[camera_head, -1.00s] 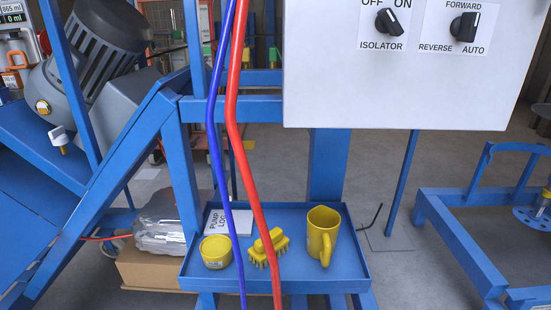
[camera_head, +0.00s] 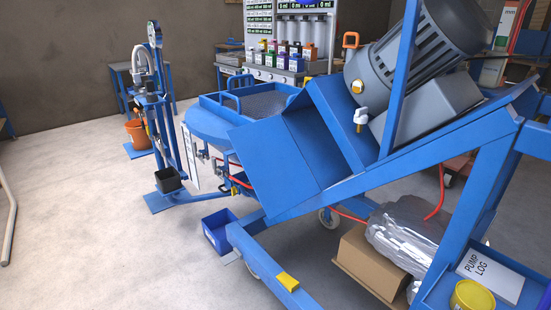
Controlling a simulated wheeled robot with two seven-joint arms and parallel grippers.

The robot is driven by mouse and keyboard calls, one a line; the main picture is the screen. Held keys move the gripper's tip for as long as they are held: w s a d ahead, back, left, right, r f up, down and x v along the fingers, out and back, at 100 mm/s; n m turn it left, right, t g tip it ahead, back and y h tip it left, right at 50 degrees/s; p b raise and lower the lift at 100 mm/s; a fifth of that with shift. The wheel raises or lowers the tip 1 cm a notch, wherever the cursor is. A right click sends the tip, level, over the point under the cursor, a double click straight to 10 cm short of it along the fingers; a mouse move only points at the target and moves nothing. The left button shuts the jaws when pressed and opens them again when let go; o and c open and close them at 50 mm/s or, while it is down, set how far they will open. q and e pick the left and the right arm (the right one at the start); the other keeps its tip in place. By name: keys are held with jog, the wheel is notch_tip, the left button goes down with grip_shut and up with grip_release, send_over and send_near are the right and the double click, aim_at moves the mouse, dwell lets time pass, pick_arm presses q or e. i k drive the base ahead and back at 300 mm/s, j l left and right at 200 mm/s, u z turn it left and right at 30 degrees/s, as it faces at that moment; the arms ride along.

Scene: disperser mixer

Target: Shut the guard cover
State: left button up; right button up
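I cannot single out a guard cover for certain in this view. A blue machine frame (camera_head: 472,200) slants across the right side and carries a large grey motor (camera_head: 425,45). Broad blue sheet panels (camera_head: 275,160) sit on the lower left of the motor; I cannot tell whether one of them is the cover. Neither of my grippers is in view.
A cardboard box (camera_head: 368,262) and a shiny wrapped bundle (camera_head: 405,235) lie under the frame. A pump log (camera_head: 490,272) and a yellow pot (camera_head: 470,297) are at the lower right. A blue bin (camera_head: 219,232) stands on the floor.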

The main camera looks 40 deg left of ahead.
aim_at(273, 164)
jog(key=j+z, duration=0.25)
jog(key=j, duration=0.65)
jog(key=k+j+z, duration=0.2)
jog(key=j, duration=0.7)
jog(key=k+j+z, duration=0.1)
jog(key=j+z, duration=0.15)
jog(key=j, duration=0.6)
jog(key=k+j+z, duration=0.25)
jog(key=j, duration=0.6)
jog(key=k+j+z, duration=0.25)
jog(key=j, duration=0.55)
jog(key=k+j+z, duration=0.2)
jog(key=k+j, duration=0.2)
jog(key=j, duration=0.3)
jog(key=k+j+z, duration=0.25)
jog(key=k+j, duration=0.2)
jog(key=j, duration=0.2)
jog(key=k+j+z, duration=0.25)
jog(key=k+j, duration=0.2)
jog(key=j, duration=0.15)
